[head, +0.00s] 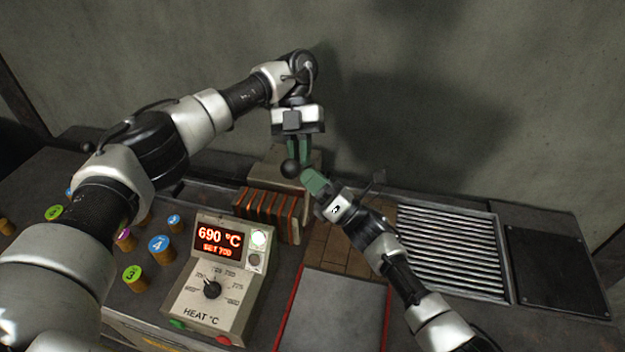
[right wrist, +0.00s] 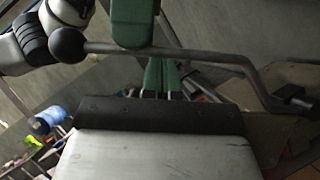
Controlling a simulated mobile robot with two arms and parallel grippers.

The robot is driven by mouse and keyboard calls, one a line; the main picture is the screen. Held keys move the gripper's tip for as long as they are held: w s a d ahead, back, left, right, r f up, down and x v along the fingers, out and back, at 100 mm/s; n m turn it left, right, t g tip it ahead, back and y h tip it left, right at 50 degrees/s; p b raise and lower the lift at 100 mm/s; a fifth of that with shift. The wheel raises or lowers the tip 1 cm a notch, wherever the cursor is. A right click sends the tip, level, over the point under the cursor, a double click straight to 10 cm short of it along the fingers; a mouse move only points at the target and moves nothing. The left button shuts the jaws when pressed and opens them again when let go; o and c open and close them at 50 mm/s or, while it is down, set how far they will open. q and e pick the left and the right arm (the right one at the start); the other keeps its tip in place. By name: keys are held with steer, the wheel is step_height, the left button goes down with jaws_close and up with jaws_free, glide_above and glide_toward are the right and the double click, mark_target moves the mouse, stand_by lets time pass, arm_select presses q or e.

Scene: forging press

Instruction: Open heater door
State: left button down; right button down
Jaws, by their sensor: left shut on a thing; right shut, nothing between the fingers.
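A dark handle bar with a round ball knob (head: 290,168) is in the middle of the head view. In the right wrist view the bar (right wrist: 195,53) runs from the ball at the left to a bent end at the right. My left gripper (head: 298,152) points down and is shut on the bar near the ball. My right gripper (head: 310,175) is shut and empty close beside the left one. The heater (head: 283,158) is largely hidden behind both grippers. I cannot make out the door itself or how far it is open.
A control box (head: 215,280) with a dial shows 690 °C. Reddish-brown ribs (head: 268,214) stand behind it. Several numbered cylinders are at the left, including a blue-topped one (head: 160,248). A slatted grille (head: 455,250) and a dark plate (head: 555,268) lie at the right.

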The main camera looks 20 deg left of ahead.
steer(key=shift+w+d+r+m+t+h, duration=0.1)
steer(key=shift+w+r+m+t+h, duration=0.4)
steer(key=shift+r+m, duration=0.4)
arm_select(q)
steer(key=c, duration=1.2)
jaws_free()
steer(key=shift+o, duration=0.2)
arm_select(e)
steer(key=shift+f, duration=0.35)
